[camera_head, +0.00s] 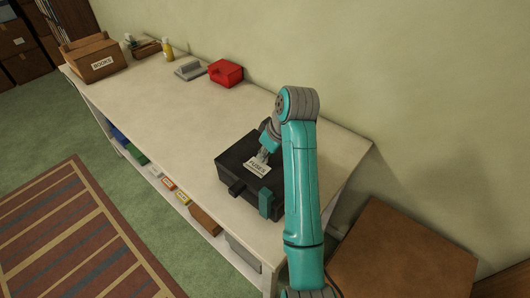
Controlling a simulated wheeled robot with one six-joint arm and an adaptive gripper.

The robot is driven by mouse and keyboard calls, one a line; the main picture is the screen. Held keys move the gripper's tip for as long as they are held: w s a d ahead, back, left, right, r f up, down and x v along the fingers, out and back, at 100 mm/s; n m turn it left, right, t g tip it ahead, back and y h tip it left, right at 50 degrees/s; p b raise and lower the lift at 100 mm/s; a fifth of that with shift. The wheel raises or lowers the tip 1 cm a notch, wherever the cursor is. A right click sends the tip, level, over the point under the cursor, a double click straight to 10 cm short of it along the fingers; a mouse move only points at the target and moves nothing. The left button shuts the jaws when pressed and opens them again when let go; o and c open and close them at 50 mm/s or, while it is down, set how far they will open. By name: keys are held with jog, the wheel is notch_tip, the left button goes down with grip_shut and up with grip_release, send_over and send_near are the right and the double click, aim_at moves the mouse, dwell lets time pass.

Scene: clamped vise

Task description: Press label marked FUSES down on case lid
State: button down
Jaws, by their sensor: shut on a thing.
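The label (257,169) is a small white card reading FUSES. It is at the top of the black case (236,159), over the lid; I cannot tell whether it lies flat against it. My gripper (262,158) is right at the label's upper edge and is shut on it, pointing down from my teal arm. The fingertips are small here and partly hidden by the arm. The case stands near the right end of the white table, with a dark block on its front side and a teal piece at its front right corner.
A red case (225,72) and a grey object (190,69) stand along the wall. A brown box marked BOOKS (91,58) and a yellow bottle (167,49) are at the far left. The table middle (160,105) is clear. A brown box (400,255) stands right of the table.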

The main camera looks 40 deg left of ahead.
jog(key=shift+f, duration=0.1)
dwell(0.3)
jog(key=c, duration=1.2)
grip_release()
jog(key=shift+o, duration=0.2)
jog(key=shift+r, duration=0.2)
